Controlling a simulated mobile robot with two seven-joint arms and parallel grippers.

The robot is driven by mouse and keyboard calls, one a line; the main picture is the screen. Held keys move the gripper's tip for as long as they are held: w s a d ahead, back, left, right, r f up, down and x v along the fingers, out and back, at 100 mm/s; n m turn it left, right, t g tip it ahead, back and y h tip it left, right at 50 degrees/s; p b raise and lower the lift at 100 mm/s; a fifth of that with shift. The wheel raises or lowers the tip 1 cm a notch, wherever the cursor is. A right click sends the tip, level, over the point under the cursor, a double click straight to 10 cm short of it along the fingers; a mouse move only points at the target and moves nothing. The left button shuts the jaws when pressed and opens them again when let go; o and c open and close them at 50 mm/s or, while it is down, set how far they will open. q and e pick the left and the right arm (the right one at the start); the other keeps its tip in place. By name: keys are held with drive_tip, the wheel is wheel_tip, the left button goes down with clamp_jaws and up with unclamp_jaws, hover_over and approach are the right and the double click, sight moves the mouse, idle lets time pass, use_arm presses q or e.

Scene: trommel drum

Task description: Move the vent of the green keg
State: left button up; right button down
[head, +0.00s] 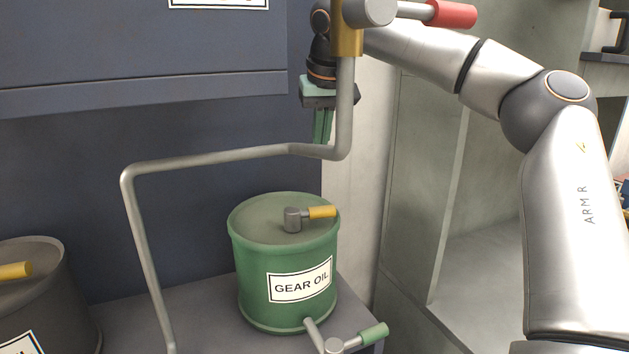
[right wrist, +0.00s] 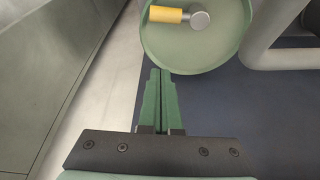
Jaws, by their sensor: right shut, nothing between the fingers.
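The green keg (head: 275,255), labelled GEAR OIL, stands upright on a dark shelf. Its vent (head: 310,214) is a grey stub with a yellow handle on the keg's top; in the head view the handle points right. The vent also shows in the right wrist view (right wrist: 183,17), at the top, with the handle pointing left. My right gripper (head: 322,140) hangs above and behind the keg, behind a grey pipe. Its green fingers are shut and empty, apart from the vent, and also show in the right wrist view (right wrist: 160,75). My left gripper is not in view.
A grey pipe (head: 215,158) bends across in front of the keg and my right gripper. A valve with a red handle (head: 452,14) is at its top. A dark keg (head: 40,285) with a yellow handle stands left. A green-handled tap (head: 372,334) projects from the green keg's bottom.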

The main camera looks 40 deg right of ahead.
sight(313, 217)
drive_tip(key=x, duration=0.9)
drive_tip(key=shift+f, duration=0.2)
drive_tip(key=shift+a+f, duration=0.1)
drive_tip(key=shift+f, duration=0.2)
drive_tip(key=shift+s+a+f, duration=0.15)
drive_tip(key=shift+s+a, duration=0.25)
drive_tip(key=shift+s, duration=0.4)
drive_tip(key=shift+s+a+f, duration=0.1)
drive_tip(key=shift+s+a, duration=0.25)
drive_tip(key=shift+s, duration=0.45)
